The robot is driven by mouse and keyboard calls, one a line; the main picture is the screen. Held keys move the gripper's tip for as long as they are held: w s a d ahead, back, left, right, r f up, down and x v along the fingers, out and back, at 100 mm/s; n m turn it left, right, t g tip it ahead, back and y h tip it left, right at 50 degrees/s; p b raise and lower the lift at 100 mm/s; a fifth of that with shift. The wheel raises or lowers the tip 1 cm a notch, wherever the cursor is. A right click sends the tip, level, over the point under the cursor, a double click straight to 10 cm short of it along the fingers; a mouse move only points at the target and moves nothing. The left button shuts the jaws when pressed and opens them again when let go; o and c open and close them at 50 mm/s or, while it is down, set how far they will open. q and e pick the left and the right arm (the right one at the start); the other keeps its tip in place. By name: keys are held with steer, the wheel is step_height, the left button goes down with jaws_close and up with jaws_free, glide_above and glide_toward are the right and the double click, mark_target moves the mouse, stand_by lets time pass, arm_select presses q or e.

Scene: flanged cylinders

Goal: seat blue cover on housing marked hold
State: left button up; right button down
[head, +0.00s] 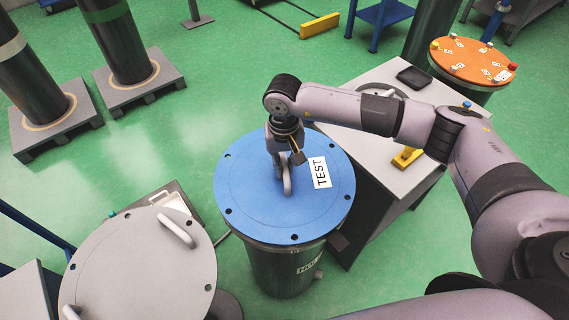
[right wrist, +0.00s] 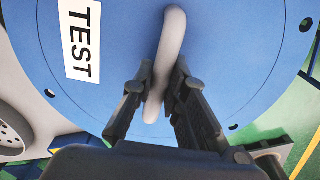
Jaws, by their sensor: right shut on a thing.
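The round blue cover (head: 250,205) has a white TEST label (head: 319,172), rim holes and a grey loop handle. In the right wrist view the blue cover (right wrist: 215,60) fills most of the picture. My right gripper (head: 287,170) is shut on the handle (right wrist: 172,50), with a finger on each side of it. A dark cylindrical housing (head: 280,270) stands directly below the cover. My left gripper is not in view.
A grey flanged cover (head: 130,270) with handles is at lower left. A grey-topped table (head: 415,170) with a yellow part (head: 407,157) stands right of the housing. An orange-topped cylinder (head: 470,62) is at upper right. Dark cylinders on pallets (head: 145,92) stand at upper left.

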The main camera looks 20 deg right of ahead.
steer(key=shift+f+b, duration=0.15)
steer(key=shift+b, duration=0.45)
stand_by(0.8)
steer(key=shift+b, duration=0.95)
stand_by(1.3)
steer(key=shift+f+b, duration=0.85)
steer(key=shift+b, duration=0.1)
stand_by(0.7)
steer(key=c, duration=1.6)
jaws_free()
steer(key=shift+o, duration=0.4)
steer(key=shift+s+f, duration=0.1)
steer(key=shift+r+p, duration=1.3)
steer(key=shift+r, duration=2.3)
